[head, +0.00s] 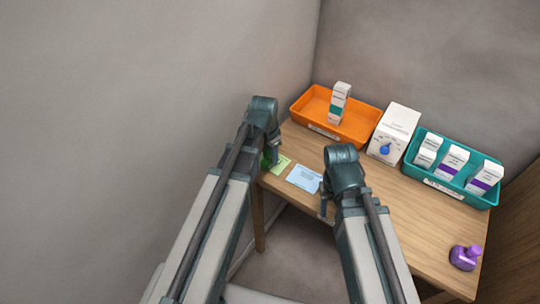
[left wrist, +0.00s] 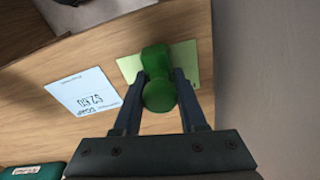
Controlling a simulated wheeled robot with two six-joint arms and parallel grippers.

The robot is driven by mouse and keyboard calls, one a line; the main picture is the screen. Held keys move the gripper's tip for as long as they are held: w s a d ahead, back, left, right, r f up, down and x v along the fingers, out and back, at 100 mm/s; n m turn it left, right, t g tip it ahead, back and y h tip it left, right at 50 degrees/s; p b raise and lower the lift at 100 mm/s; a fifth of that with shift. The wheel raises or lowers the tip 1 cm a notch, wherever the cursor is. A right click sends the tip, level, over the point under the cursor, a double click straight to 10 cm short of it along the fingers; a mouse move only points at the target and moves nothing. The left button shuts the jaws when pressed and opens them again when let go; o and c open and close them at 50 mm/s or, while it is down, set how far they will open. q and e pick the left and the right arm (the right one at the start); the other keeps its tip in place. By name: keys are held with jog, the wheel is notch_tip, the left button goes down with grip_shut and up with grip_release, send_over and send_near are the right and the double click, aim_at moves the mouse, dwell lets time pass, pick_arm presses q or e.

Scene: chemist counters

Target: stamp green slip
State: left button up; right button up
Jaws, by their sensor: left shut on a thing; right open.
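The green slip (head: 281,162) lies on the wooden table near its left front edge; it also shows in the left wrist view (left wrist: 186,58). My left gripper (head: 268,156) is shut on a green stamp (left wrist: 158,82), with one finger on each side of its round knob. The stamp is over the slip and hides part of it; I cannot tell whether its base touches the paper. In the head view my left arm hides most of the stamp. My right gripper (head: 326,194) is open and empty, by the table's front edge.
A pale blue slip (head: 304,178) lies right of the green one. Behind are an orange tray (head: 361,129) with a carton, a white box with a blue dial (head: 395,132) and a teal tray (head: 450,187) of cartons. A purple stamp (head: 465,257) stands front right.

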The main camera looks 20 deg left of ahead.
pick_arm(q)
notch_tip(320, 180, up, 7)
jog(key=p, duration=0.7)
pick_arm(e)
notch_tip(320, 180, up, 7)
dwell(0.8)
